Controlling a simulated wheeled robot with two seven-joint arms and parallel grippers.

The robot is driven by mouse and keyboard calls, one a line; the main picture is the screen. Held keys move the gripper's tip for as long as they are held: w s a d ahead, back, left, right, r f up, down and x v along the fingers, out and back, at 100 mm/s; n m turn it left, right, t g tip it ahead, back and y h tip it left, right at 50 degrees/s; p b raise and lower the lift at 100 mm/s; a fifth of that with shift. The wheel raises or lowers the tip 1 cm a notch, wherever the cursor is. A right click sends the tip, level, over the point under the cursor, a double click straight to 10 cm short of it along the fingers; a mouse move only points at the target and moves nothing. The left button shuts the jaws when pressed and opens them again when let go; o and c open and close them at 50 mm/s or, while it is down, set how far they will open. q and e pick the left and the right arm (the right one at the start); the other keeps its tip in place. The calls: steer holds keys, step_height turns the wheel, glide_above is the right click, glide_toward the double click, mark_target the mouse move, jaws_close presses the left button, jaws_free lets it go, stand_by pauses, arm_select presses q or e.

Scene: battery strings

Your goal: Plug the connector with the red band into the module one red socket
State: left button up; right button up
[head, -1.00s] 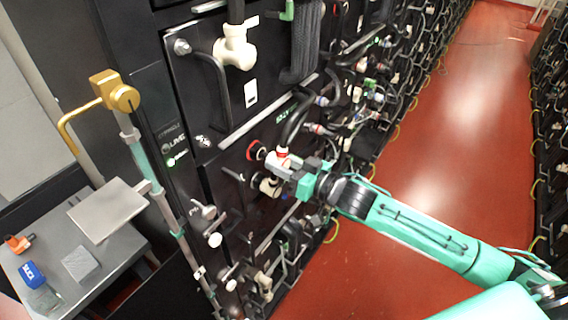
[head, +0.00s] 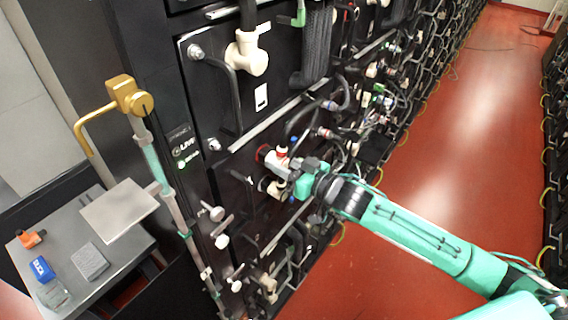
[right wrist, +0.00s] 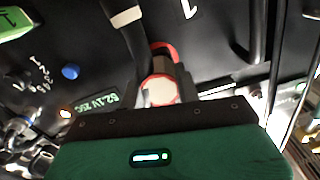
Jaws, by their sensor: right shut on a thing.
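The connector with the red band (head: 281,160) is white and sits in the jaws of my right gripper (head: 291,167), in front of the battery front. The red socket (head: 264,153) is just left of it in the head view. Their ends look very close; whether the connector is inside the socket I cannot tell. In the right wrist view the connector's white back with a red rim (right wrist: 160,92) shows between the fingers, and the red socket ring (right wrist: 163,50) shows directly beyond it. My left gripper is not in view.
A cream connector (head: 272,187) sits just below the red socket, close to my gripper. A large cream elbow plug (head: 247,55) is above. A blue knob (right wrist: 70,72) shows in the right wrist view. A grey table (head: 60,225) stands at left. The red aisle floor (head: 440,150) is clear.

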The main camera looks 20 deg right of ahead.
steer(key=o, duration=1.2)
steer(key=shift+c, duration=0.2)
steer(key=shift+s+d+f+b, duration=0.15)
steer(key=shift+s+d+b, duration=0.15)
steer(key=shift+s, duration=0.05)
steer(key=b+v, duration=0.4)
steer(key=v, duration=0.8)
steer(key=shift+s+d, duration=0.25)
steer(key=shift+s, duration=0.1)
